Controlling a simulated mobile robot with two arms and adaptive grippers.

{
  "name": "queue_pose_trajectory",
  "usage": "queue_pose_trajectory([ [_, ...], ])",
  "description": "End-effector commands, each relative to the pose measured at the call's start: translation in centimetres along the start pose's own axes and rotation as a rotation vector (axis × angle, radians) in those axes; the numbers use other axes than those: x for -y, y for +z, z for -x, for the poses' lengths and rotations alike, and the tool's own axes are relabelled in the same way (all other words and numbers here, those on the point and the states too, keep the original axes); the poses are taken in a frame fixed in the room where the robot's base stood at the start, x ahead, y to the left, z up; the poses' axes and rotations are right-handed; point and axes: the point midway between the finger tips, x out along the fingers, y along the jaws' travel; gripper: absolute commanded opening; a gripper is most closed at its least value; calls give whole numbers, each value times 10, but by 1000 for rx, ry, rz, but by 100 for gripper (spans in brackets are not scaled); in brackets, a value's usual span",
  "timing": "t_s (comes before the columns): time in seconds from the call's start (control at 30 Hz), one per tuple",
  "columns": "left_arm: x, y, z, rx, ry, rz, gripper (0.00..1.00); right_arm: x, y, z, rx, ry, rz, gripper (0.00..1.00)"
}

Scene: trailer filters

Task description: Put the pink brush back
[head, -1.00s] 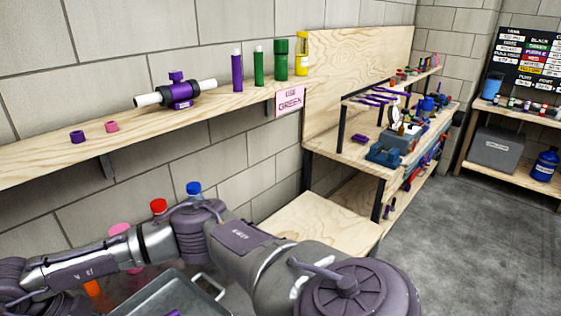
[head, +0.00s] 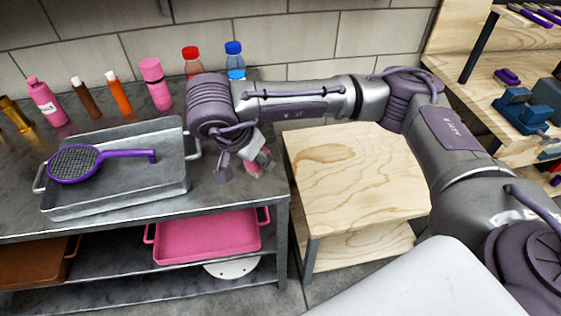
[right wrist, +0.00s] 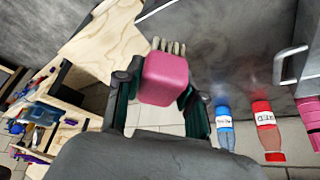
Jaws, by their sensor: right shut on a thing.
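The pink brush (right wrist: 165,78) is between the fingers of my right gripper (right wrist: 158,95) in the right wrist view. Its pink block faces the camera and its pale bristles point away. In the head view my right gripper (head: 243,160) is at the right end of the metal table, just right of the grey tray. Only a small pink part of the brush (head: 255,168) shows there; the rest is hidden by the gripper. My left gripper is not in view.
The grey tray (head: 75,212) holds a purple-handled strainer (head: 74,163). Red-capped (head: 192,62) and blue-capped (head: 235,62) bottles stand behind my right arm. A pink tray (head: 208,238) lies on the shelf below. The wooden stand (head: 355,180) to the right has a bare top.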

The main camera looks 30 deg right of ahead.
Motion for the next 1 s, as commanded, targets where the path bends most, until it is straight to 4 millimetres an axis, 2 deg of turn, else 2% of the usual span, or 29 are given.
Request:
queue_pose_trajectory([
  [0.17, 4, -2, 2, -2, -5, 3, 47, 15, -3, -12, 1, -8, 18, 6],
  [0.4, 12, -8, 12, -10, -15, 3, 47, 61, -15, -55, 0, -5, 15, 6],
  [0.6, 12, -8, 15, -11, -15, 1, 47, 90, -21, -82, 1, -7, 17, 6],
  [0.87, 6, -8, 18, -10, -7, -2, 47, 98, -21, -96, 1, -8, 18, 6],
  [1.0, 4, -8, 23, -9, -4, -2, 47, 97, -12, -114, 2, -6, 19, 6],
])
